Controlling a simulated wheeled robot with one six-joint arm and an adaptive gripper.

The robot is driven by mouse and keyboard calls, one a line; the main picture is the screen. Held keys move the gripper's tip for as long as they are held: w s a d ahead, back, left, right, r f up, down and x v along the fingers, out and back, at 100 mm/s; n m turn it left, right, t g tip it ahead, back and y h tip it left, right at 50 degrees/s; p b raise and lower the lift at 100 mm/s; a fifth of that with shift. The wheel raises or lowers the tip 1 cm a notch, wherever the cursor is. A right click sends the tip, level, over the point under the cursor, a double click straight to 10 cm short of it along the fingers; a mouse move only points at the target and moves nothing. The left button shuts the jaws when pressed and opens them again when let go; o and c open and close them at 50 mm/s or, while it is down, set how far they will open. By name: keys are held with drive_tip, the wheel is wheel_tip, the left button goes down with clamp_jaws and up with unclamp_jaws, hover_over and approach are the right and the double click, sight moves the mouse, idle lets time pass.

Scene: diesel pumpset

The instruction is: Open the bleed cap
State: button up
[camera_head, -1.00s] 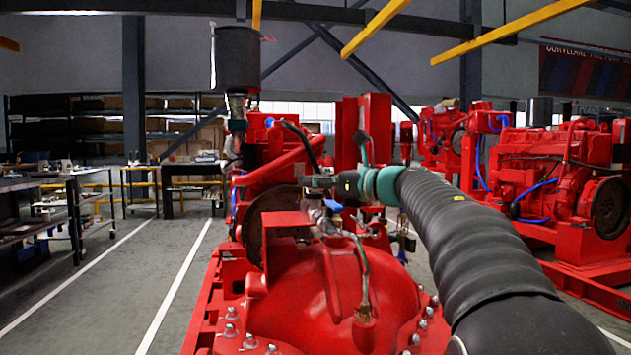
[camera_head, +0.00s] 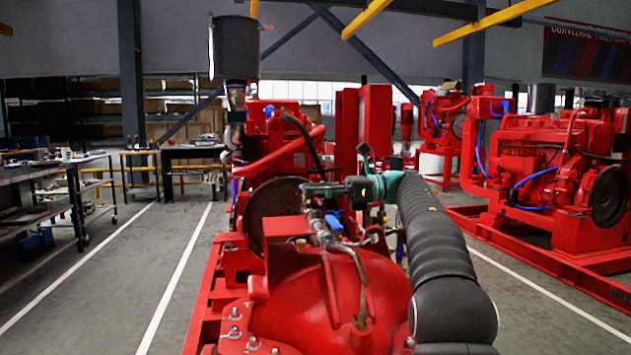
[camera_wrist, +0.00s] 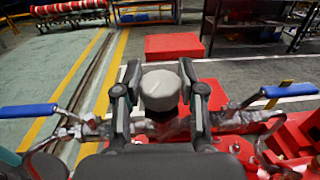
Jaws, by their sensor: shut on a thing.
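The bleed cap (camera_wrist: 160,90) is a round, pale grey ribbed cap, seen in the wrist view standing between my two black fingers. My gripper (camera_wrist: 160,100) is shut on it, with one finger against each side. The pipework below the cap is partly hidden by my gripper. In the head view my gripper (camera_head: 318,190) is above the red pump casing (camera_head: 315,290), at the end of the teal and black wrist. The cap cannot be made out there.
Blue-handled valves flank the cap, one at left (camera_wrist: 28,111) and one at right (camera_wrist: 290,90). The red engine (camera_head: 285,155) stands behind the pump. A workbench (camera_head: 50,180) is at the left, with clear floor (camera_head: 140,270) between. Another red pumpset (camera_head: 560,180) stands at the right.

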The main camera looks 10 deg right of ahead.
drive_tip(key=shift+n+g+p, duration=0.4)
drive_tip(key=shift+n+g, duration=0.4)
drive_tip(key=shift+g, duration=0.4)
drive_tip(key=o, duration=1.2)
drive_tip(key=shift+c, duration=0.2)
drive_tip(key=shift+t, duration=0.3)
